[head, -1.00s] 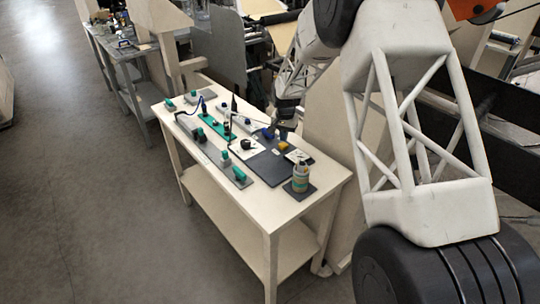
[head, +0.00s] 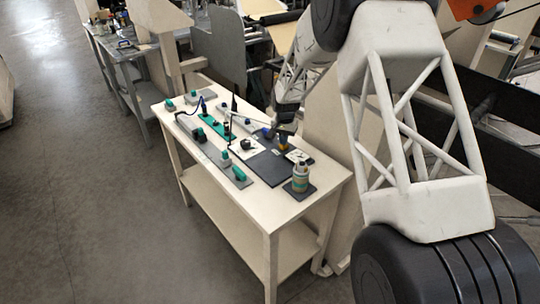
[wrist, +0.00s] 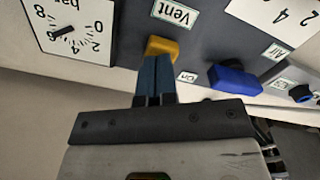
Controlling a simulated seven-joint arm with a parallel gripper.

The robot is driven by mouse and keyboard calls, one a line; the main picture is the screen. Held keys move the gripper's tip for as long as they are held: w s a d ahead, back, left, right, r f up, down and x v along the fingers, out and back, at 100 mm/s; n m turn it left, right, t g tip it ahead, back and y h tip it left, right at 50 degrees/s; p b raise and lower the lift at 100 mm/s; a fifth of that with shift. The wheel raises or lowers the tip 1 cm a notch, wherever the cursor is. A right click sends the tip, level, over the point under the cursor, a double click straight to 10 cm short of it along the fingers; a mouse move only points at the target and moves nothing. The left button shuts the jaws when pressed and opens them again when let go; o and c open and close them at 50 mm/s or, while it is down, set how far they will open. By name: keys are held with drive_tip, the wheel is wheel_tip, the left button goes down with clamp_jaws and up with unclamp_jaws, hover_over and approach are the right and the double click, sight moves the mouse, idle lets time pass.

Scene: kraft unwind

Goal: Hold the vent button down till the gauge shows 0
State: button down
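The yellow vent button (wrist: 162,47) sits on a dark panel beside a "Vent" label. My gripper (wrist: 157,60) has its blue fingers together, with the tips at the button's near edge. They seem to touch it, but I cannot tell whether it is pressed in. The white gauge (wrist: 66,32) appears upside down at the left of the wrist view. Its needle points left and slightly down, away from the 0 at the right. In the head view, my gripper (head: 283,134) is over the panel, and the gauge (head: 298,156) is to its right.
A blue valve handle (wrist: 235,82) labelled Air is right of the button in the wrist view. A second white dial (wrist: 275,15) is at the top right.

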drive_tip(key=shift+f, duration=0.55)
idle(0.5)
drive_tip(key=shift+r, duration=0.1)
idle(4.1)
drive_tip(key=shift+r, duration=2.85)
